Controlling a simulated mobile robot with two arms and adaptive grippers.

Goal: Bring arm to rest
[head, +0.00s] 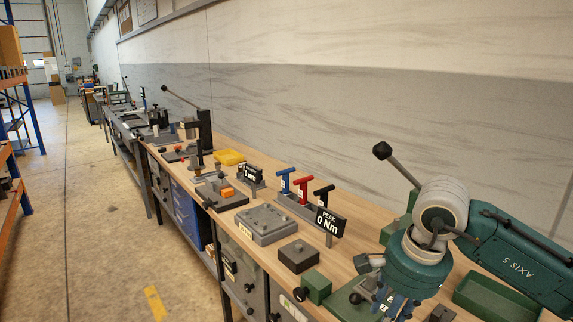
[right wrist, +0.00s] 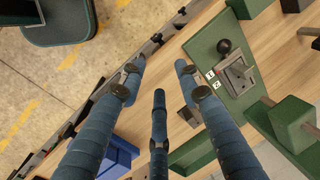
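My right arm comes in from the right in the head view, over the near end of the workbench (head: 372,215). Its gripper (head: 388,302) points down at the bottom edge, and only part of its blue fingers shows there. In the right wrist view the gripper's (right wrist: 158,80) three blue ridged fingers are spread apart with nothing between them. They hang over the bench's front edge, beside a green plate (right wrist: 205,45) with a black-knobbed lever. How far the fingertips are above the bench I cannot tell. My left arm and gripper are not in view.
Near the right arm are a green tray (head: 497,297), a dark block (head: 298,255), a grey plate fixture (head: 264,225) and a "0 Nm" display (head: 329,222). Red (head: 303,184) and blue (head: 286,177) T-handles stand behind. A wall backs the bench; the floor (head: 105,225) at left is clear.

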